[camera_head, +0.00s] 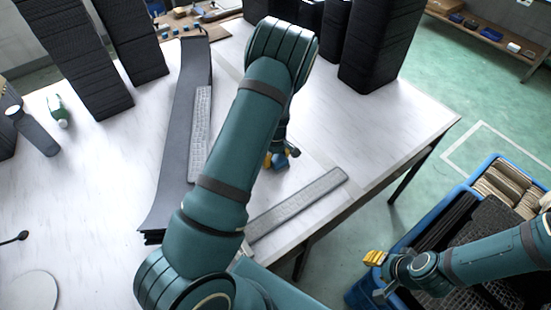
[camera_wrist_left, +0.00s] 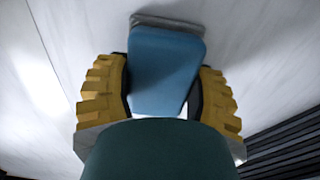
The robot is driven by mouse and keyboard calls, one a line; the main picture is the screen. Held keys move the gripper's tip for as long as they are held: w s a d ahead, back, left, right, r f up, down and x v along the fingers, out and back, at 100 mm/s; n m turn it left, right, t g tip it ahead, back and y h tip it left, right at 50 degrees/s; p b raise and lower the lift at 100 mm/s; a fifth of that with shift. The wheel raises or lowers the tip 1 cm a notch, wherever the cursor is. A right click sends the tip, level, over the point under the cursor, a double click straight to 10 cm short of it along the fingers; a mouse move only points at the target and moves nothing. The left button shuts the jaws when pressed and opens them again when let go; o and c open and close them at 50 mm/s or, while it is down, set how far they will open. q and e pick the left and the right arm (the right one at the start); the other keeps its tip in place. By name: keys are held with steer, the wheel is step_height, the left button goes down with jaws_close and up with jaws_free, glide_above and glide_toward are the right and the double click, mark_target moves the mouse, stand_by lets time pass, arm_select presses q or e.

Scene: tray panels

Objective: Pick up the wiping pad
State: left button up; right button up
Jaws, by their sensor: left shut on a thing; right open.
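The wiping pad is a blue block with a grey strip along its far edge. In the left wrist view the wiping pad (camera_wrist_left: 165,68) sits between the yellow ridged fingers of my left gripper (camera_wrist_left: 160,95), which is shut on it. In the head view only a small blue part of the pad (camera_head: 293,152) shows beside my left gripper (camera_head: 278,160), over the white table; my arm hides the rest. I cannot tell whether the pad touches the table. My right gripper (camera_head: 376,258) is open and empty, off the table by the blue crate.
A blue crate (camera_head: 362,291) with stacked panels stands at the lower right. A grey strip (camera_head: 297,203) lies near the table's front edge. A stack of long dark panels (camera_head: 172,160) lies left of my arm. Black stacks (camera_head: 375,45) stand at the back. The table's right part is clear.

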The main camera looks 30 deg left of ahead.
arm_select(q)
steer(key=shift+r, duration=0.1)
step_height(320, 180, up, 10)
steer(key=shift+f+p, duration=0.1)
steer(key=shift+p, duration=0.75)
